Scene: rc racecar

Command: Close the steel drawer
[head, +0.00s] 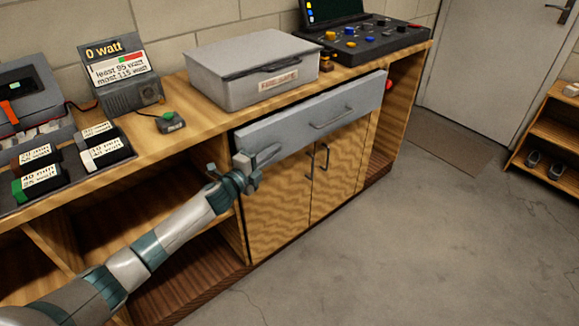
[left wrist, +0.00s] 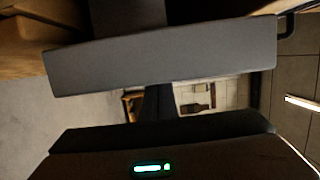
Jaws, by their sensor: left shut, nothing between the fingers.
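The steel drawer (head: 300,118) is a grey panel with a bar handle (head: 331,116), under the wooden counter's top. Its front seems to stand out somewhat from the cabinet, but how far is hard to tell. My left gripper (head: 268,155) is shut and empty at the lower left part of the drawer front; whether it touches is unclear. In the left wrist view a wide grey panel (left wrist: 160,60), apparently the drawer front, crosses the picture, with a dark handle (left wrist: 288,25) at its right. My right gripper is in neither view.
Wooden cupboard doors (head: 290,190) lie below the drawer. A grey metal box (head: 225,85), a watt meter (head: 125,90) and a control panel (head: 365,35) stand on the counter. The concrete floor (head: 400,230) in front is clear. A low shelf (head: 550,125) stands far right.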

